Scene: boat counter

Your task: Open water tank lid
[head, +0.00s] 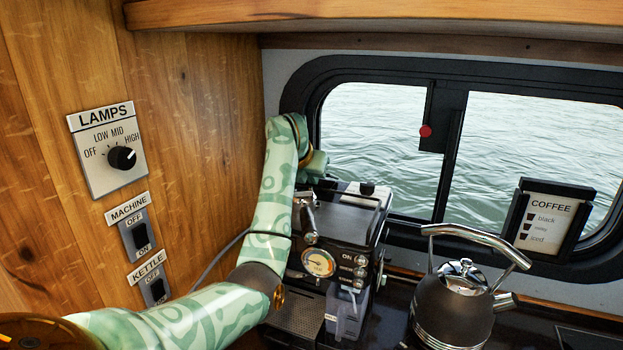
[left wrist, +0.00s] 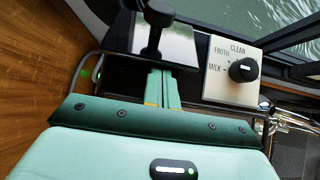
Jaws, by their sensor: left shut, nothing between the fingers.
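The coffee machine (head: 340,235) is black and stands on the counter in the corner. In the left wrist view, a shiny flat plate with a black knob, which looks like the water tank lid (left wrist: 181,47), lies flat on its top. My left arm reaches along the machine's left side, and my left gripper (head: 316,166) is at its back top. In the left wrist view, my left gripper (left wrist: 161,78) is shut and empty, its green fingers pointing at the lid's near edge, close to the knob. I cannot tell whether they touch. My right gripper is in neither view.
A dial panel (left wrist: 220,84) marked clean, froth and milk sits right of the lid. A metal rail (left wrist: 84,68) runs round the machine top. A kettle (head: 455,305) stands to the right. The wooden wall with switches is close on the left; the window is behind.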

